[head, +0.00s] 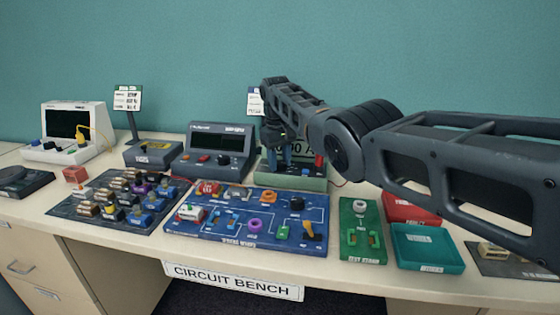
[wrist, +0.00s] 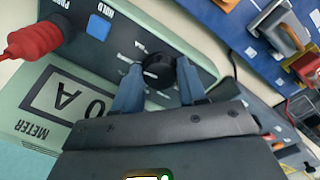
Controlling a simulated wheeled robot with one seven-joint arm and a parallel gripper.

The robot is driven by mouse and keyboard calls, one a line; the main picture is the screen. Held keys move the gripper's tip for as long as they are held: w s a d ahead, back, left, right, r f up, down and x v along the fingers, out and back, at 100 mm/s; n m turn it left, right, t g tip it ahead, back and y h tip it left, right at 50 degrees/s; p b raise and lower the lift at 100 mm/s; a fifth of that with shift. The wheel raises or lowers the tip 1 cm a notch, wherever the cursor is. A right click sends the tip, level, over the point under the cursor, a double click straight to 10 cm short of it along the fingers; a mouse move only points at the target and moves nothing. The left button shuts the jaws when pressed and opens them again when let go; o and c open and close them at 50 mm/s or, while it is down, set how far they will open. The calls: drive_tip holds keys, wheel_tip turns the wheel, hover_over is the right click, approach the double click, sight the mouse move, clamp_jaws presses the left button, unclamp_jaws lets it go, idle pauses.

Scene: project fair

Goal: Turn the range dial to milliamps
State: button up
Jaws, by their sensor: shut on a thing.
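The meter is a pale green box; in the wrist view its sloped face (wrist: 185,28) and its display (wrist: 72,92), partly hidden and ending in "0 A", are seen upside down. The black round range dial (wrist: 158,72) sits on that face with small marks around it, too small to read. My gripper (wrist: 157,82) has its two blue fingers on either side of the dial, shut on it. In the head view my gripper (head: 287,157) is over the meter (head: 300,183) at the back of the bench and hides the dial.
A red plug (wrist: 35,40) and blue HOLD button (wrist: 98,27) are close to the dial. A grey instrument (head: 218,152) stands left of the meter. A blue wiring board (head: 250,240) lies in front; a green board (head: 362,228) and teal tray (head: 428,247) lie right.

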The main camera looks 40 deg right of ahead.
sight(278, 163)
drive_tip(key=m+b, duration=0.2)
drive_tip(key=m, duration=0.3)
drive_tip(key=shift+m, duration=0.3)
drive_tip(key=shift+w, duration=0.1)
idle(0.3)
drive_tip(key=o, duration=1.1)
drive_tip(key=shift+c, duration=0.2)
drive_tip(key=shift+w+a+r, duration=0.1)
drive_tip(key=shift+r, duration=1.85)
drive_tip(key=shift+a+r, duration=0.1)
drive_tip(key=shift+r, duration=1.85)
